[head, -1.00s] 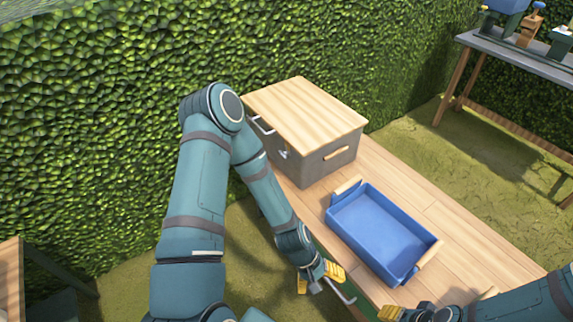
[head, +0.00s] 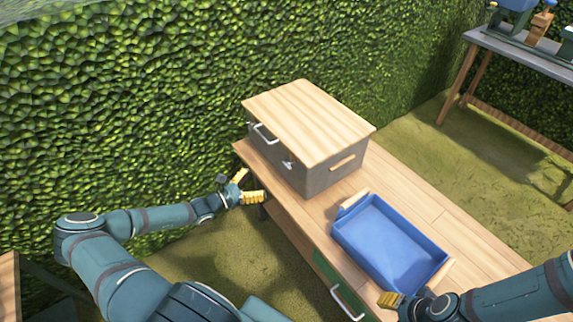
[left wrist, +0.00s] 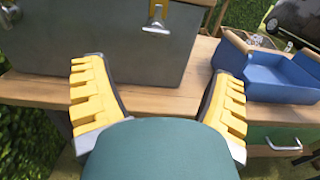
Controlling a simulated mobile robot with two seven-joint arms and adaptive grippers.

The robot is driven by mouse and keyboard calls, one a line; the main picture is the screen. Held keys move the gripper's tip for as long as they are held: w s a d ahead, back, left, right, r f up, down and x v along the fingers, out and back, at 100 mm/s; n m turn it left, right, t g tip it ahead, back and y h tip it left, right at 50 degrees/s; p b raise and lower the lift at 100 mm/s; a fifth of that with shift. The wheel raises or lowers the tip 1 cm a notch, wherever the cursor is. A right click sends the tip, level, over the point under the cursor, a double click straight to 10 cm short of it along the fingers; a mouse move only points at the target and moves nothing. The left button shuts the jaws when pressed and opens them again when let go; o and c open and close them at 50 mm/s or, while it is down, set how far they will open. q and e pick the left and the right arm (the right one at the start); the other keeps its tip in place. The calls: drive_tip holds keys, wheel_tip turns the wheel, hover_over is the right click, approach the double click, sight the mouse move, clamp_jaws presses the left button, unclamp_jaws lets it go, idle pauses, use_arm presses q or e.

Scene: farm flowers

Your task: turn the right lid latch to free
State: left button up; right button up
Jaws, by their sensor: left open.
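A grey box (head: 318,178) with a pale wooden lid (head: 308,118) stands on the wooden bench. A small silver latch (head: 288,164) is on the right part of its front face.
A blue tray (head: 385,245) with wooden handles lies on the bench (head: 440,215) right of the box. A silver handle (head: 264,134) is on the box front, left of the latch. A green drawer (head: 330,275) with a metal handle is under the bench edge. A hedge stands behind.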

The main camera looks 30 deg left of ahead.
sight(285, 166)
use_arm(q)
drive_tip(key=b+x, duration=0.1)
drive_tip(key=x, duration=1.2)
drive_tip(key=shift+w+a+b, duration=0.15)
drive_tip(key=shift+w+b, duration=0.2)
drive_tip(key=c, duration=1.2)
